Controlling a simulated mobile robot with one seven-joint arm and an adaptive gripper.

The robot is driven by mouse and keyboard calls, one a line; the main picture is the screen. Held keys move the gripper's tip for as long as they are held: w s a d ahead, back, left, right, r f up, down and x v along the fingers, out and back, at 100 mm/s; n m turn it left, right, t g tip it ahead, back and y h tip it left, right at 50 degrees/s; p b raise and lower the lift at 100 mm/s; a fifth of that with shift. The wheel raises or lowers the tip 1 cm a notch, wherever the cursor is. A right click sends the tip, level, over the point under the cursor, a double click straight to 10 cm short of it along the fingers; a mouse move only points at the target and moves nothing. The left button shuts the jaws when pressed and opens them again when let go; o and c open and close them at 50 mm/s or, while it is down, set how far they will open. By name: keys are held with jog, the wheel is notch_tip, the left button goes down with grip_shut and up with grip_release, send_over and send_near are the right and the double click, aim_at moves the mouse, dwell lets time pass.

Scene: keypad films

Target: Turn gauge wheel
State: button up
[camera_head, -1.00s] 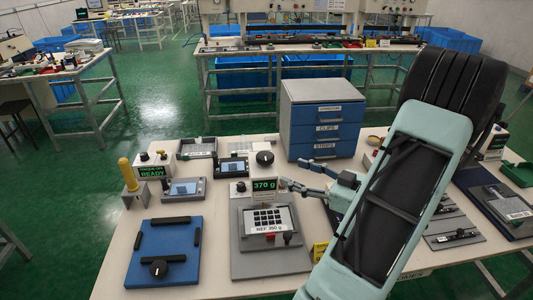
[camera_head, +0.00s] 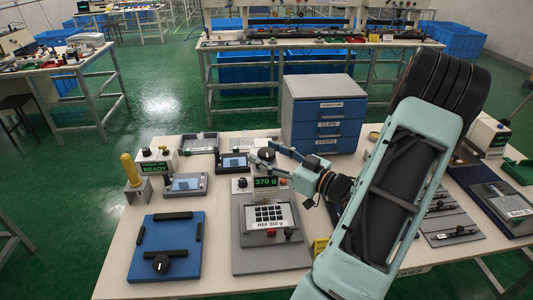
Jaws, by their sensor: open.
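A black round wheel (camera_head: 266,154) sits on a small light box at the back of the workbench, left of the blue drawer cabinet. I take it for the gauge wheel. My gripper (camera_head: 262,155) reaches in from the right, low over the bench, with its fingers spread open at the wheel and partly covering it. I cannot tell whether the fingers touch it. A green display reading 370 g (camera_head: 265,182) stands just in front, above a grey keypad fixture (camera_head: 262,250) labelled REF 350 g.
The blue drawer cabinet (camera_head: 324,112) stands close behind my gripper. A small screen unit (camera_head: 234,163) is just left of the wheel. A blue plate with a black knob (camera_head: 165,248) lies front left. A yellow-handled post (camera_head: 132,170) stands at the left edge.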

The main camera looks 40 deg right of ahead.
jog(key=shift+w, duration=0.1)
jog(key=shift+c, duration=0.5)
jog(key=c, duration=1)
